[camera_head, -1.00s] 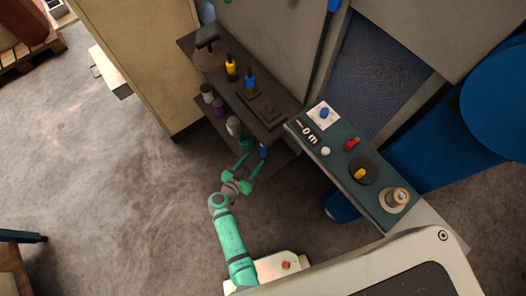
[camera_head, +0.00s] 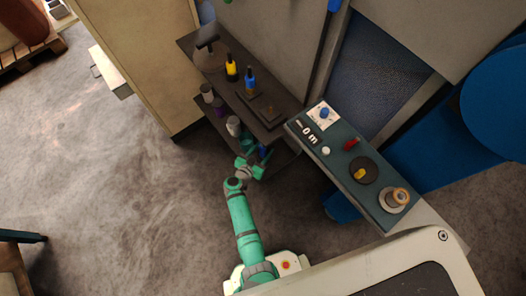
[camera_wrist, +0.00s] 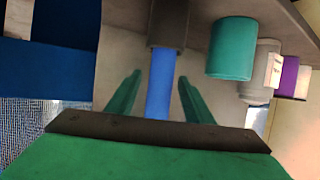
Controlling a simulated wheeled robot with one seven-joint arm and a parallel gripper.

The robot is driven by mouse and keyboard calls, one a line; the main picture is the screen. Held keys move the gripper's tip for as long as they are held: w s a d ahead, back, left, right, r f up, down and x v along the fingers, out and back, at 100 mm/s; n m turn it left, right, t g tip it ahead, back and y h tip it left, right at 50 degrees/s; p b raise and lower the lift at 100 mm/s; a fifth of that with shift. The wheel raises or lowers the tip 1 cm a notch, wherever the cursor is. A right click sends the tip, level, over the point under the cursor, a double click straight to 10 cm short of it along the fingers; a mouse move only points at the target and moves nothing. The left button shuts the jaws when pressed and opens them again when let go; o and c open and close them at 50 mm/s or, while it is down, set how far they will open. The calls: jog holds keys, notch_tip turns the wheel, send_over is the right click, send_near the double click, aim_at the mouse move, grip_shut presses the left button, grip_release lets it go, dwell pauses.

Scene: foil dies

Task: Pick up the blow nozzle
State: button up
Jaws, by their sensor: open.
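A slim blue cylinder with a dark upper part (camera_wrist: 161,85) appears between the fingers in the wrist view. It is probably the blow nozzle, but its full shape is hidden. In the head view, a small blue piece (camera_head: 263,151) shows at the shelf unit's lower level, just beyond my gripper (camera_head: 257,163). My gripper (camera_wrist: 160,78) is open, with one green finger on each side of the blue cylinder. I see gaps on both sides and cannot tell how far the fingertips reach along it.
The shelf's upper board (camera_head: 275,131) overhangs this level. A green-topped bench (camera_head: 335,165) stands right. Open floor (camera_head: 130,220) lies left.

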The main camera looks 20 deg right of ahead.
grip_shut()
jog(key=shift+r, duration=0.15)
